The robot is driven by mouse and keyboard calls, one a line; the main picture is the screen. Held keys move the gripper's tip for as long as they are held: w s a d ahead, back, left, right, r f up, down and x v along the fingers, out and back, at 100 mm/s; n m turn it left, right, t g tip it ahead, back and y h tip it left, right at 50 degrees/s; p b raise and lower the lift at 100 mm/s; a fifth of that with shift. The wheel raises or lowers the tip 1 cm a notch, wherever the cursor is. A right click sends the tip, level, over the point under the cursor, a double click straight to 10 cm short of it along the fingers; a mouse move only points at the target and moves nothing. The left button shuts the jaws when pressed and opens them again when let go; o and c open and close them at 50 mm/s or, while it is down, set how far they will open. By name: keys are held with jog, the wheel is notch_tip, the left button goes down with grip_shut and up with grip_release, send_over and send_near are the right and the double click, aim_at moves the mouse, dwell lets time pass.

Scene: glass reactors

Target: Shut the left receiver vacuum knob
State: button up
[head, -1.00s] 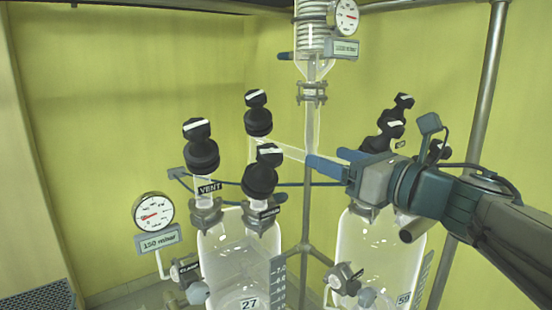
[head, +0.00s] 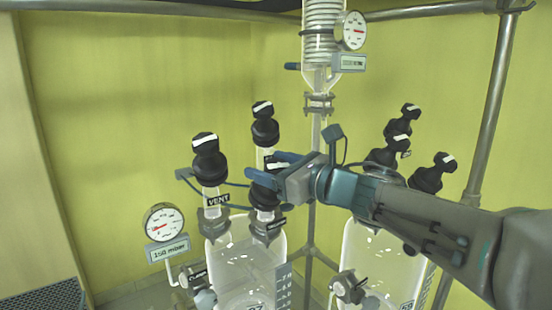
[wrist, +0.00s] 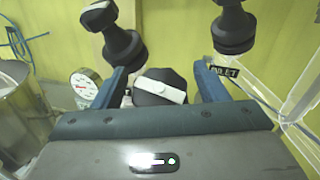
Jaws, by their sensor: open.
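The left receiver (head: 245,262) is a clear glass vessel with black knobs on its necks. Its vacuum knob (head: 263,196) is black, on the front right neck, partly hidden behind my gripper (head: 262,165). In the wrist view the vacuum knob (wrist: 160,88) shows its white bar lying nearly crosswise, slightly tilted. My gripper (wrist: 160,70) is open, with one blue finger on each side of this knob. I cannot tell whether the fingers touch it.
The vent knob (head: 207,160) stands close on the left, and another black knob (head: 264,125) stands behind. A gauge (head: 164,223) is at the lower left. The right receiver (head: 375,262) with several black knobs is under my arm.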

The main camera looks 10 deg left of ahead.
jog(key=shift+w+a, duration=0.2)
jog(key=shift+a, duration=0.2)
jog(key=shift+c, duration=0.4)
jog(key=c, duration=0.9)
jog(key=shift+f+m+t+b, duration=0.15)
jog(key=shift+m+t+b, duration=0.15)
jog(key=shift+b, duration=0.1)
